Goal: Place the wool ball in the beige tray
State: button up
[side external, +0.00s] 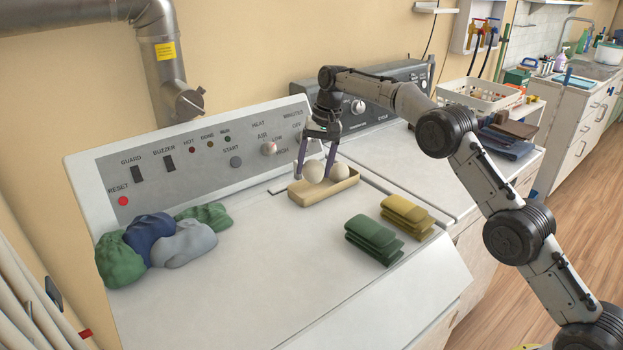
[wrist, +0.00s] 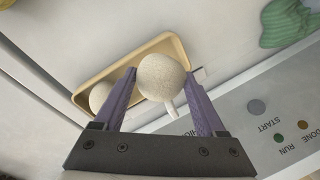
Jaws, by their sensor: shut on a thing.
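A cream, speckled wool ball (side external: 313,171) is between the fingers of my gripper (side external: 314,174), at the beige tray. In the wrist view, my gripper (wrist: 160,100) is shut on this wool ball (wrist: 163,77), which overlaps the tray's panel-side edge. I cannot tell whether the ball touches the tray. The shallow, oblong beige tray (side external: 304,198) lies on the white machine top; it also shows in the wrist view (wrist: 120,66). A second, similar pale ball (side external: 340,172) sits in the tray; it also shows in the wrist view (wrist: 100,95).
The control panel (side external: 215,150) rises behind the tray. Crumpled green, blue and grey cloths (side external: 160,240) lie at the left. Folded green cloths (side external: 374,239) and yellow cloths (side external: 407,215) lie front right. The middle of the white top (side external: 270,260) is clear.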

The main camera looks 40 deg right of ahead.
aim_at(311, 179)
jog(key=shift+w+f, duration=0.55)
jog(key=shift+f, duration=0.1)
jog(key=shift+w+f, duration=0.1)
jog(key=shift+f, duration=1.45)
jog(key=shift+f, duration=0.15)
jog(key=o, duration=1.1)
jog(key=shift+c, duration=0.2)
